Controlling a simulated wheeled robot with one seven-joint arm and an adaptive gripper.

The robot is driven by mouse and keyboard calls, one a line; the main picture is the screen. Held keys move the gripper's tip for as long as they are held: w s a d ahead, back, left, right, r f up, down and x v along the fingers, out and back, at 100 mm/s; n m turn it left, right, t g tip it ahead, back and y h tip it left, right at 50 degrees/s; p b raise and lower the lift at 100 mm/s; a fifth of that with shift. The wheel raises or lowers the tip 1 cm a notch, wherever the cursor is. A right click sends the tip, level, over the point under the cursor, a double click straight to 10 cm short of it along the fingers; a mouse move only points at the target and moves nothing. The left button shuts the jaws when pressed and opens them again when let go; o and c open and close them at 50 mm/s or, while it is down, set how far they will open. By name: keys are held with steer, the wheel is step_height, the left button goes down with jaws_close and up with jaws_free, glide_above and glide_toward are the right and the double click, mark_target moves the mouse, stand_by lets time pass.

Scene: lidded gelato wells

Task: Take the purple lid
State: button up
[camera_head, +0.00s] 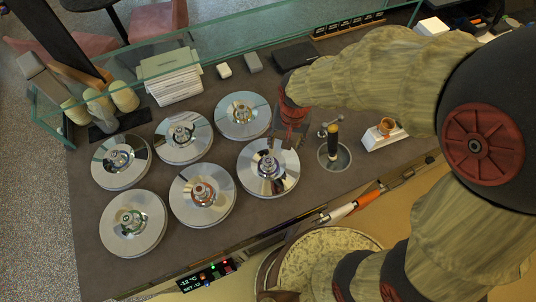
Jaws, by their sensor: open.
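Several round, shiny metal lids with central knobs sit in two rows on the dark counter. The front right lid (257,181) has a purplish ring around its knob and looks like the purple lid. The back left lid (109,166) has a bluish-violet tint at its knob, so the colours are hard to separate at this size. My gripper (288,137), dark red, hangs pointing down just beyond the upper right edge of the front right lid. It is open and apart from the knob; I cannot tell its height above the counter.
The front middle lid (186,210) has a red ring, the front left lid (118,237) a green one. A black-handled tool (333,139) stands in a round well right of my gripper. A glass screen (215,42) runs along the back. Bare counter (93,215) lies at the left.

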mark_target(268, 160)
steer(key=shift+g+h, duration=0.3)
steer(key=shift+g, duration=0.4)
steer(key=a+f+p, duration=0.1)
steer(key=a+p, duration=0.2)
steer(key=s+a+f+p, duration=0.1)
steer(key=p, duration=0.1)
steer(key=shift+s+a+f, duration=0.1)
steer(key=shift+a+f, duration=0.1)
steer(key=shift+f, duration=0.15)
step_height(268, 160, down, 2)
steer(key=shift+s+f, duration=0.1)
steer(key=shift+f, duration=0.1)
steer(key=shift+w+a+f+p, duration=0.1)
steer(key=shift+a+f+p, duration=0.1)
steer(key=shift+f, duration=0.75)
steer(key=shift+w+a+f+p, duration=0.1)
steer(key=shift+f+p, duration=0.1)
steer(key=shift+f, duration=0.75)
steer(key=shift+w+a+f+p, duration=0.1)
steer(key=shift+f+p, duration=0.1)
steer(key=shift+f, duration=0.75)
steer(key=shift+c, duration=1.1)
steer(key=c, duration=1.1)
jaws_close()
